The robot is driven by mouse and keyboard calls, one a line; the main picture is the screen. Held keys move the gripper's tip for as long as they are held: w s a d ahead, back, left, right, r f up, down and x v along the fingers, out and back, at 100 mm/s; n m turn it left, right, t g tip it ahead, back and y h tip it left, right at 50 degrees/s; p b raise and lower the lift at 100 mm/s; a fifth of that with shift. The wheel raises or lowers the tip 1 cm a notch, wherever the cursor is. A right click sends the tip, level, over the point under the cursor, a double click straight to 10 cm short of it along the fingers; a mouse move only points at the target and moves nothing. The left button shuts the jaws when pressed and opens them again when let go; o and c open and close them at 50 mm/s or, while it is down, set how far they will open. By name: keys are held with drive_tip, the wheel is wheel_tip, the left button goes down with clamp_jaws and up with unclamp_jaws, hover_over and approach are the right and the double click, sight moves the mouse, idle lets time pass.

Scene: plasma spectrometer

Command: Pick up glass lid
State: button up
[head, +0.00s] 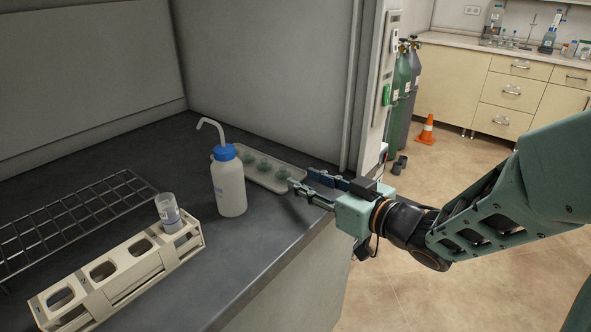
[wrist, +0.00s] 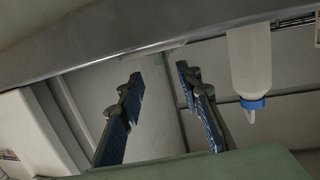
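A pale tray (head: 268,185) lies on the dark bench behind the wash bottle. A row of small, round, greenish glass-like pieces (head: 264,166) sits in it; they look like the glass lids, but are too small to be sure. My gripper (head: 301,183) is open and empty, just right of the tray near the bench's front edge. In the wrist view the two fingers (wrist: 160,75) stand apart with nothing between them. No lid can be made out there; the bench edge crosses the top.
A white wash bottle (head: 229,185) with a blue cap stands left of the tray; it also shows in the wrist view (wrist: 249,62). A slotted rack (head: 120,274) holds a clear vial (head: 168,211). A wire rack (head: 70,222) lies behind. The hood's side post (head: 362,90) rises close right.

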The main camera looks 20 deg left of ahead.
sight(285, 172)
drive_tip(key=b+x, duration=0.2)
drive_tip(key=x, duration=0.4)
drive_tip(key=shift+f, duration=0.15)
drive_tip(key=shift+w+a, duration=0.2)
drive_tip(key=c, duration=0.4)
